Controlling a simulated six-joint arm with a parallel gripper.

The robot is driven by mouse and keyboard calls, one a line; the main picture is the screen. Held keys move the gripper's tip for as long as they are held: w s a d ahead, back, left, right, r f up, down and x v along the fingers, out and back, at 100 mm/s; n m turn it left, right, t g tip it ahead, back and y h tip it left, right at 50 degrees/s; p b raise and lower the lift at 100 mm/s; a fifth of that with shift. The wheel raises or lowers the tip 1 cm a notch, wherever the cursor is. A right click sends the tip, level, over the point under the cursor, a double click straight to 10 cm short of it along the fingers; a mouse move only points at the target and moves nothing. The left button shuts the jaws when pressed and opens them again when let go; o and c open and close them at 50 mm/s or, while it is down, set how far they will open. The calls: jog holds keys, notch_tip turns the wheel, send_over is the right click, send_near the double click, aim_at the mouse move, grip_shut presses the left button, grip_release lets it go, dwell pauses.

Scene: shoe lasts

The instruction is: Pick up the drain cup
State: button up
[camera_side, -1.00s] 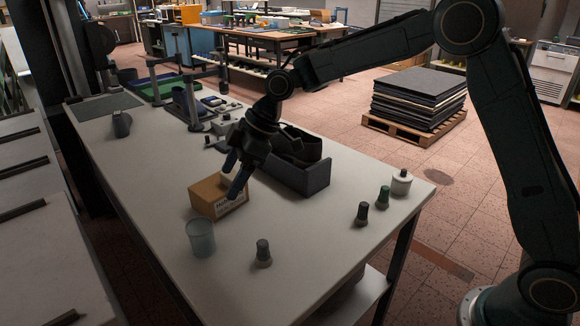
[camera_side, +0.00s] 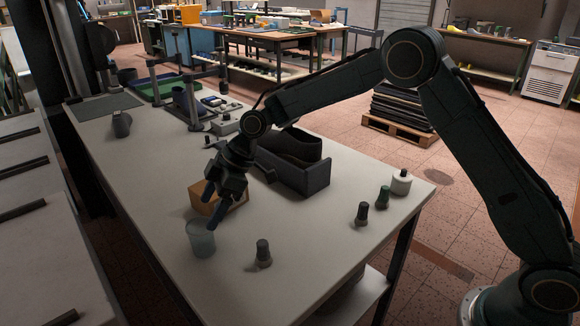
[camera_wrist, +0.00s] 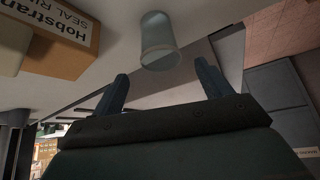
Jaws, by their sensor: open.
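The drain cup (camera_side: 201,241) is a translucent grey-blue beaker standing upright near the left edge of the white table. In the wrist view the cup (camera_wrist: 159,40) shows beyond the fingertips, near the middle of the gap between them. My gripper (camera_side: 213,209) is open and empty, its fingers pointing down toward the cup from behind and above it. In the wrist view the two fingers of my gripper (camera_wrist: 164,82) are wide apart, and the cup does not appear to be between them. In the side view one fingertip overlaps the cup's rim area; whether it touches cannot be told.
A brown cardboard box (camera_side: 207,201) stands close behind the cup, beside my gripper. A grey open bin (camera_side: 302,178) is further right. A small dark-capped bottle (camera_side: 263,254) stands right of the cup. More bottles (camera_side: 362,214) are near the right edge. The table front is clear.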

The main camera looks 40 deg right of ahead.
aim_at(202, 238)
jog(key=shift+x, duration=1.8)
jog(key=shift+x, duration=2.55)
jog(key=shift+d+f, duration=0.1)
jog(key=c, duration=1)
